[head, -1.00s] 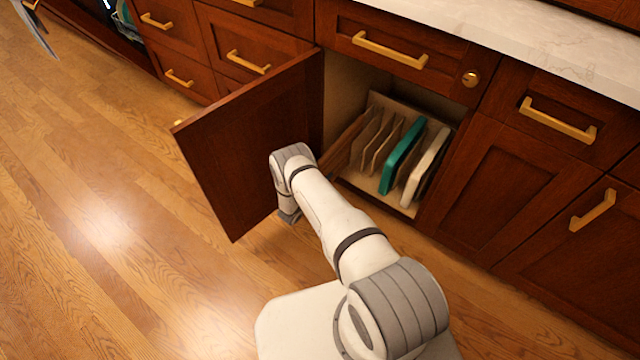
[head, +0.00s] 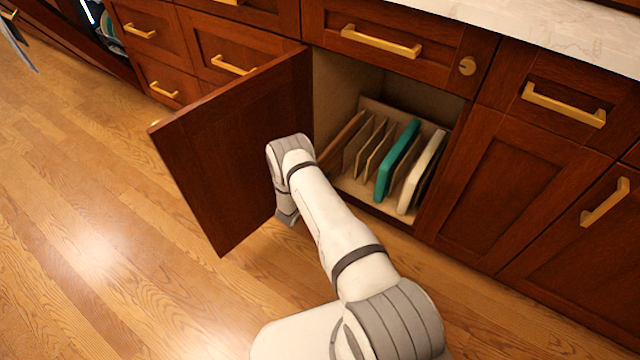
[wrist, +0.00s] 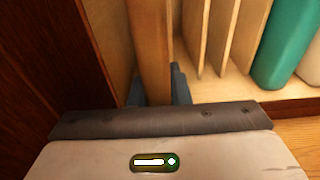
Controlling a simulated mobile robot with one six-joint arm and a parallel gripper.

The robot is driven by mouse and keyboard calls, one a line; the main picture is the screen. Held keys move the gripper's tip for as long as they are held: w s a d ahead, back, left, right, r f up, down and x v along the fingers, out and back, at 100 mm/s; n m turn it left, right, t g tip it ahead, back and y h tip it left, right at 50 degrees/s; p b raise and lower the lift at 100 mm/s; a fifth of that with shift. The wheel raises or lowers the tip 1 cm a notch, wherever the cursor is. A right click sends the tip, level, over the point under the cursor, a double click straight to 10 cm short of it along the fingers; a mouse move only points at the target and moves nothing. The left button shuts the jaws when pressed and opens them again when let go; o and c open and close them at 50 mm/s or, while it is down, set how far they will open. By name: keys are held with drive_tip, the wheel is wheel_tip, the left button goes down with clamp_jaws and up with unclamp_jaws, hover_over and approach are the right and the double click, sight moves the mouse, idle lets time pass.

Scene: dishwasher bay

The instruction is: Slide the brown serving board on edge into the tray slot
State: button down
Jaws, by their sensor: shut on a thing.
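The brown serving board (wrist: 151,45) stands on edge in the wrist view, between the blue fingers of my gripper (wrist: 158,92), which is shut on it. In the head view the board (head: 343,138) shows as a slanted brown edge at the left of the tray slots, inside the open cabinet. My arm hides its near end and my gripper there. The slotted tray (head: 375,207) has several thin upright dividers (head: 370,150). The board lies left of these dividers, its far part inside the cabinet. I cannot tell whether its bottom edge touches the tray floor.
A teal board (head: 397,160) and a cream board (head: 421,172) stand in slots to the right. The open cabinet door (head: 235,150) stands close to the left of my arm. The wooden floor (head: 110,250) at left is clear.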

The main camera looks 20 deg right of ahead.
sight(335, 164)
drive_tip(key=shift+w+d+f+b, duration=0.1)
drive_tip(key=shift+w+d+b, duration=0.4)
drive_tip(key=shift+b, duration=0.45)
drive_tip(key=shift+b+x, duration=0.45)
drive_tip(key=shift+x, duration=1.1)
drive_tip(key=shift+b+x, duration=0.9)
drive_tip(key=shift+x, duration=0.35)
drive_tip(key=shift+w+d+r+b, duration=0.3)
drive_tip(key=shift+w+d+b, duration=0.1)
drive_tip(key=shift+d, duration=0.15)
drive_tip(key=c, duration=1.3)
unclamp_jaws()
drive_tip(key=shift+o, duration=0.3)
drive_tip(key=shift+s+f, duration=0.1)
drive_tip(key=shift+f, duration=0.05)
